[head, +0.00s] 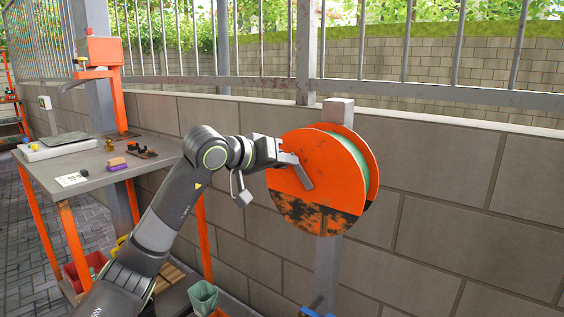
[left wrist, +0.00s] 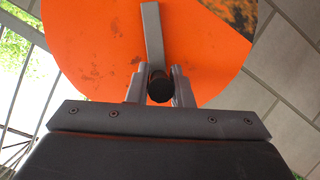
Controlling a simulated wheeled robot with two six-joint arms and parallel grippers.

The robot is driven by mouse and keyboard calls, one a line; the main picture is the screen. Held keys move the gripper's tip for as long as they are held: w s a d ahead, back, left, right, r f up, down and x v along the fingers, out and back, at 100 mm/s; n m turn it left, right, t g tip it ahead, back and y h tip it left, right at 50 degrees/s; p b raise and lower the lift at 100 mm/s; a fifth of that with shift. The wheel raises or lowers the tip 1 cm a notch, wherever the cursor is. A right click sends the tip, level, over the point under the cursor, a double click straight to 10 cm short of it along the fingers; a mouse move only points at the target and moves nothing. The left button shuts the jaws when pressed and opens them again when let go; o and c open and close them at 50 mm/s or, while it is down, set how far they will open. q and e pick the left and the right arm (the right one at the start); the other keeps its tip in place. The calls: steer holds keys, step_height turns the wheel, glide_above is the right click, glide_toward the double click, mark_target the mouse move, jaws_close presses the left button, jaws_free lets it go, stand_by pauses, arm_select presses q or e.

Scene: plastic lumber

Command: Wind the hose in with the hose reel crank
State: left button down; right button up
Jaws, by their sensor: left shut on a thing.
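The orange hose reel (head: 325,160) with worn dark patches stands on a grey post in front of the block wall. Pale green hose (head: 352,160) shows between its two discs. Its grey crank arm (head: 302,175) lies across the front disc and also shows in the left wrist view (left wrist: 152,35). My left gripper (head: 284,160) is at the crank's outer end. In the left wrist view its fingers (left wrist: 159,88) stand on both sides of the dark round crank handle (left wrist: 159,87), shut on it. My right gripper is in neither view.
A grey workbench (head: 150,150) with orange legs stands at the left, with small items and an orange stand (head: 105,55) on it. A green bin (head: 203,296) is low beside it. The block wall (head: 450,190) and metal fence run behind the reel.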

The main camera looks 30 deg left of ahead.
arm_select(q)
steer(key=shift+f, duration=0.1)
steer(key=c, duration=1.3)
jaws_free()
steer(key=shift+d, duration=0.1)
